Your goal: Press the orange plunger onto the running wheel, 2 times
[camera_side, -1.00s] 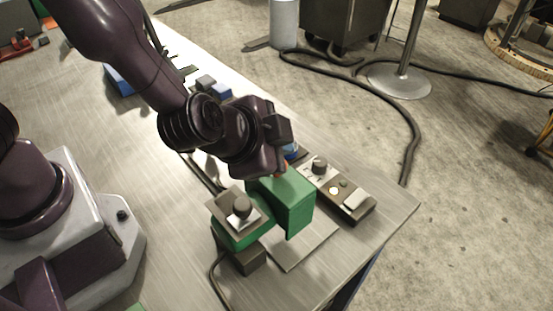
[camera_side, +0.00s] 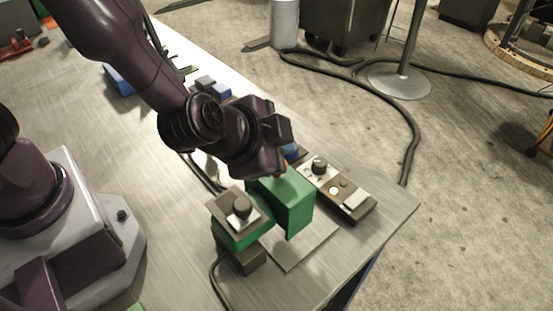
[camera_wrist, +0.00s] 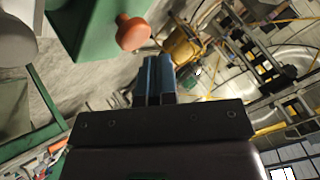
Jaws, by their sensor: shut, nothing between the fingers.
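The green machine (camera_side: 292,204) stands near the corner of the metal table, and part of its green housing (camera_wrist: 88,25) shows in the wrist view. The orange plunger (camera_wrist: 133,32) with its rounded knob sticks out from the green housing in the wrist view. In the side view only a small orange bit shows beside my gripper. My gripper's two blue fingers (camera_wrist: 153,78) are shut with nothing between them, just below and right of the knob in the wrist view, apart from it in that picture. I cannot make out the running wheel; the machine or my arm hides it.
A control box (camera_side: 340,190) with a dark knob, a lit button and a pale switch lies right of the machine. A dark knob (camera_side: 242,206) tops the machine's near part. Cables run along the table. Blue and grey blocks (camera_side: 213,87) lie behind my arm.

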